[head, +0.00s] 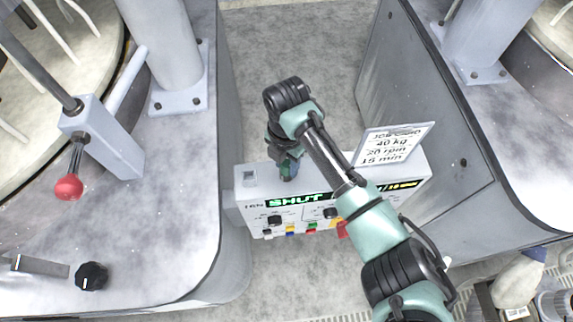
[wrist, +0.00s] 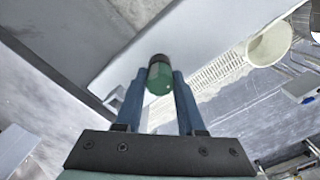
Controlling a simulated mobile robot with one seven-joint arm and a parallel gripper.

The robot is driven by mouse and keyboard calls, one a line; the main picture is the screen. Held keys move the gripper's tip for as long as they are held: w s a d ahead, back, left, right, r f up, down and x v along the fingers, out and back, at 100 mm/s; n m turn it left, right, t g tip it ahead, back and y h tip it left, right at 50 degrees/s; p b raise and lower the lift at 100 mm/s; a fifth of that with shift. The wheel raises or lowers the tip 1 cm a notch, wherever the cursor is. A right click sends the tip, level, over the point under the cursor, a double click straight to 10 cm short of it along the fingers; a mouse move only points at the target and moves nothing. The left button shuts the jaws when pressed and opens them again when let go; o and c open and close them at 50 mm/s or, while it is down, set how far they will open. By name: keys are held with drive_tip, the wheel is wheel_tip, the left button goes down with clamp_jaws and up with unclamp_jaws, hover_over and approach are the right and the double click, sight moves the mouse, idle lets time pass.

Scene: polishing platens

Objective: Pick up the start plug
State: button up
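The green plug (wrist: 160,80), with a dark far end, sits between the two blue fingers of my gripper (wrist: 160,90) in the wrist view. The fingers lie close along both its sides. I cannot tell whether they press on it or a thin gap is left. In the head view my gripper (head: 289,174) points down at the top of the white control box (head: 345,178), left of its middle. There the plug is mostly hidden by the fingers and wrist.
The box front shows a green "SHUT" display (head: 298,200), knobs and coloured plugs. A job card (head: 392,145) stands on its right top. Grey machine housings flank it, the left with a red-knobbed lever (head: 69,187) and black knob (head: 92,276). Floor shows behind the box.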

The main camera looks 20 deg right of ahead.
clamp_jaws()
drive_tip(key=shift+r, duration=0.15)
